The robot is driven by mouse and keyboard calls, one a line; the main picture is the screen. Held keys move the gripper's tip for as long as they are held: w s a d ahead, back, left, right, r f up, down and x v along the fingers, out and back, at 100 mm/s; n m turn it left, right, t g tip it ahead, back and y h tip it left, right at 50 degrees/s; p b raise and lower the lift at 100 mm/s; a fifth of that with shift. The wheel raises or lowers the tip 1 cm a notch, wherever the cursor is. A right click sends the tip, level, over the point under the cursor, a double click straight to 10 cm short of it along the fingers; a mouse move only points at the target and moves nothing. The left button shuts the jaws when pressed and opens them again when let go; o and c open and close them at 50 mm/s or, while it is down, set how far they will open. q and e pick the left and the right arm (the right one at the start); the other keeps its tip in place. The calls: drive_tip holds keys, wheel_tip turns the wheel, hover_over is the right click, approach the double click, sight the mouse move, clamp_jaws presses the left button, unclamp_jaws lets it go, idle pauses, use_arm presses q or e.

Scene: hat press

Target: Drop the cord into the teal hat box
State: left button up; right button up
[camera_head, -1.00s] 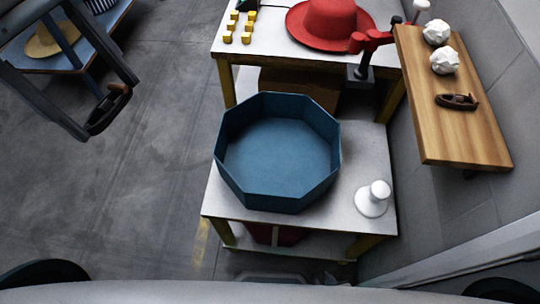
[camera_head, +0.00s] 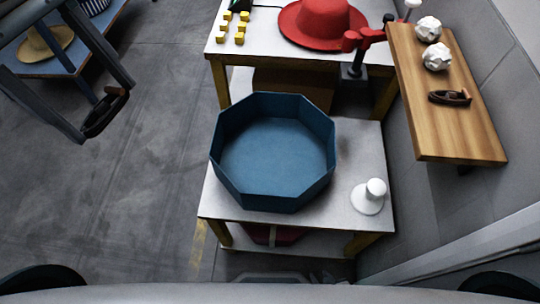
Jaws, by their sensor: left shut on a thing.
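The teal hat box (camera_head: 274,197) is an open, empty octagonal tray-like box on the white lower table in the middle of the head view. My left gripper (camera_head: 104,112) is at the left, its long dark fingers closed at the tips on a small brown and dark thing (camera_head: 117,93), which looks like the cord. Its fingers partly hide it. The gripper appears over the bare floor, left of the box and apart from it. My right gripper is not in view.
A red hat (camera_head: 322,25) and several yellow blocks (camera_head: 240,37) are on the rear table. A white knob-shaped stand (camera_head: 368,198) is right of the box. A wooden shelf (camera_head: 455,130) holds white crumpled balls (camera_head: 437,56) and a dark brown object (camera_head: 450,97). Open floor lies left.

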use_arm(q)
drive_tip(key=w+d+f+m+g+y, duration=0.1)
drive_tip(key=w+f+m, duration=0.2)
drive_tip(key=f, duration=0.4)
drive_tip(key=w+d+f+m+y, duration=0.1)
drive_tip(key=w+f+m, duration=0.3)
drive_tip(key=f+m, duration=0.2)
drive_tip(key=w+f+m+g+y, duration=0.1)
drive_tip(key=w+f+m, duration=0.3)
drive_tip(key=f, duration=0.6)
drive_tip(key=shift+d+f+g+y, duration=0.3)
drive_tip(key=shift+d+y, duration=0.1)
drive_tip(key=shift+y, duration=0.1)
drive_tip(key=shift+w+r, duration=0.1)
